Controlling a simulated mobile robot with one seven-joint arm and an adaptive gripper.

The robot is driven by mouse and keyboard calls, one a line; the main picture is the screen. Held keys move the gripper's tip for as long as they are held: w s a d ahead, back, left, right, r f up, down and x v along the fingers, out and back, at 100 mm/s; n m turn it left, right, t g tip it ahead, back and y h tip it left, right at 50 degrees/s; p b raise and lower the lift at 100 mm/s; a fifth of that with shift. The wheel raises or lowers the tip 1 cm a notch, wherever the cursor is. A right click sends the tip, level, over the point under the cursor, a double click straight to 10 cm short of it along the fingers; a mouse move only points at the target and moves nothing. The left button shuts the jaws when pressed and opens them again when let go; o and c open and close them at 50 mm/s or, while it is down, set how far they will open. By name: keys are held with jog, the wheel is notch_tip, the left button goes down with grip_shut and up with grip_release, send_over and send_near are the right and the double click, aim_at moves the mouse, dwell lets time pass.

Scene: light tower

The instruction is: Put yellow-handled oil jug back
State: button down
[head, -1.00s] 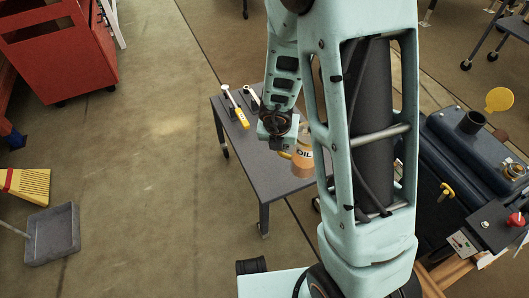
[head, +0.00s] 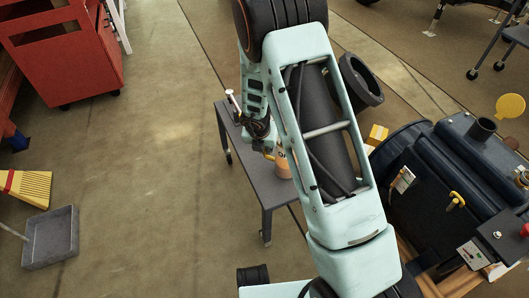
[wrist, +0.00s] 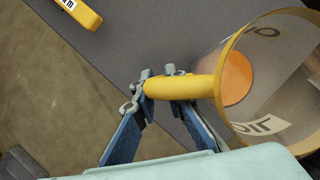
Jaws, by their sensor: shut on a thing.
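The oil jug (head: 283,164) is orange-tan with OIL lettering, at the grey table beneath my arm. In the wrist view the jug (wrist: 228,98) is seen from above, open-topped, with a yellow rim, a yellow handle (wrist: 185,87) and an orange inside bottom. My gripper (wrist: 160,86) is shut on the handle, one blue finger on each side. In the head view my gripper (head: 268,148) is just left of the jug, partly hidden by my arm. I cannot tell whether the jug touches the tabletop (wrist: 165,30).
A dark blue machine (head: 440,165) stands right. A red cabinet (head: 65,60) and grey dustpan (head: 50,237) are left. Floor between is clear.

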jog(key=shift+f, duration=0.5)
jog(key=shift+f, duration=0.2)
jog(key=c, duration=2)
grip_release()
jog(key=shift+r, duration=0.1)
jog(key=shift+r, duration=0.2)
jog(key=p+v, duration=0.4)
jog(key=v, duration=0.7)
jog(key=shift+s+r, duration=0.2)
jog(key=shift+r, duration=0.15)
